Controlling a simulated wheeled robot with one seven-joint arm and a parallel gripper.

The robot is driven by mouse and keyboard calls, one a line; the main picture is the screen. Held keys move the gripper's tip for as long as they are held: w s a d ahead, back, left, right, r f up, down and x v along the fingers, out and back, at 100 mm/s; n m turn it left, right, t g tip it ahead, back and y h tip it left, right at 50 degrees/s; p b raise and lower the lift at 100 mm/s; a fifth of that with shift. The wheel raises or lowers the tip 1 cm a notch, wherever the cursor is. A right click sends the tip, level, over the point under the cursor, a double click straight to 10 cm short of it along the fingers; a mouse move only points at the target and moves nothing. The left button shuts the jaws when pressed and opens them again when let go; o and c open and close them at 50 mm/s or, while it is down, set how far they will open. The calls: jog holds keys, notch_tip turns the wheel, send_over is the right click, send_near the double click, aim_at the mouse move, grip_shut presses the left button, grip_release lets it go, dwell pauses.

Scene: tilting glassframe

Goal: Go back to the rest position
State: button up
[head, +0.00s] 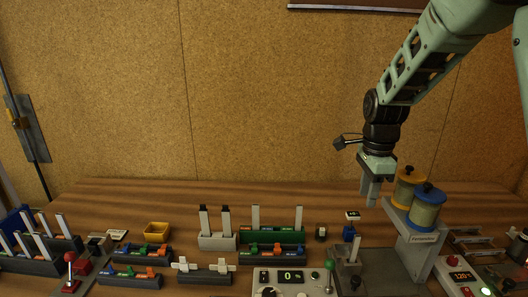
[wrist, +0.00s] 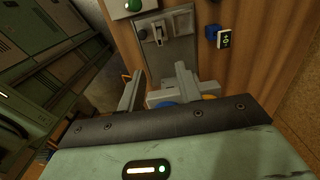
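My gripper (head: 371,199) hangs above the right part of the bench in the head view, pointing down, just left of two lidded jars. In the wrist view its two fingers (wrist: 156,80) stand apart with a gap between them and nothing held. The yellow-lidded jar (head: 408,190) and the blue-lidded jar (head: 427,211) stand on a grey stand (head: 422,238). In the wrist view, parts of a blue lid (wrist: 165,103) and a yellow lid (wrist: 208,97) show low behind the fingers.
A grey lever fixture (head: 348,262) stands below my gripper. Several racks with upright pale strips, such as the green one (head: 272,236), a yellow bin (head: 157,229) and a control panel (head: 290,281) crowd the bench's front. The bench's back strip is clear before the cork wall (head: 250,90).

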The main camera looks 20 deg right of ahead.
jog(key=s+a+n+y+b, duration=0.1)
jog(key=s+a+n, duration=0.3)
jog(key=a+n, duration=0.35)
jog(key=s+a+n+b, duration=0.1)
jog(key=s+a+n, duration=0.45)
jog(key=a, duration=0.35)
jog(key=s+a+f+n, duration=0.1)
jog(key=s+a+n, duration=0.3)
jog(key=s+n, duration=0.3)
jog(key=s+a+f+n+b, duration=0.1)
jog(key=s+a+n, duration=0.3)
jog(key=s+n, duration=0.3)
jog(key=shift+s+f+n, duration=0.35)
jog(key=shift+s+n, duration=0.05)
jog(key=shift+n, duration=0.6)
